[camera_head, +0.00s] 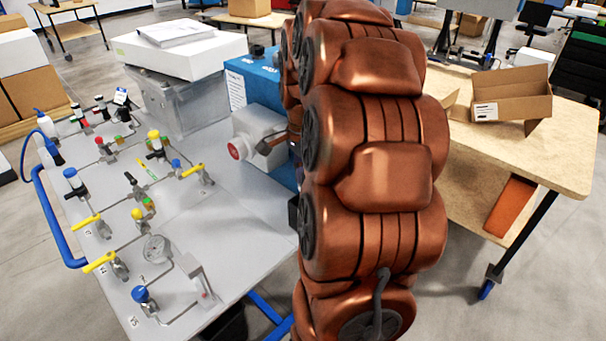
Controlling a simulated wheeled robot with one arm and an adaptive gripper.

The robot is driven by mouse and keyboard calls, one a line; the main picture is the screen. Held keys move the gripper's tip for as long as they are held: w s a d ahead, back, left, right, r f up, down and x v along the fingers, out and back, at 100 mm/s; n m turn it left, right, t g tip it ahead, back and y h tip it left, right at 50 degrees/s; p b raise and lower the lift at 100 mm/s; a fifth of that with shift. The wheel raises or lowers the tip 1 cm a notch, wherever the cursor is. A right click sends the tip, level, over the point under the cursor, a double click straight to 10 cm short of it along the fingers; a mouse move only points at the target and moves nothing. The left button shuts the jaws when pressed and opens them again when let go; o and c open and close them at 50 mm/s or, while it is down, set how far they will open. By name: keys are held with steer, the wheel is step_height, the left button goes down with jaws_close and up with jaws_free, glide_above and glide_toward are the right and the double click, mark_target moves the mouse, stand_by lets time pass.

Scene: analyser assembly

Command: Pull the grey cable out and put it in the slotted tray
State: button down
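My copper-coloured arm fills the middle of the head view and hides much behind it. My gripper does not show; it is hidden behind the arm or out of view. A grey box with a red round port (236,149) stands on the bench beside the blue unit (258,80). A dark plug-like piece (264,147) is at its right side, against my arm. I cannot make out the grey cable or tell whether it joins that piece. I cannot identify the slotted tray.
The grey bench panel (232,235) carries several valves, fittings and a gauge (156,249). A white box (178,50) sits on a grey case (185,105). At right, a wooden table (545,165) holds an open cardboard box (512,98). A blue rail (50,215) edges the bench.

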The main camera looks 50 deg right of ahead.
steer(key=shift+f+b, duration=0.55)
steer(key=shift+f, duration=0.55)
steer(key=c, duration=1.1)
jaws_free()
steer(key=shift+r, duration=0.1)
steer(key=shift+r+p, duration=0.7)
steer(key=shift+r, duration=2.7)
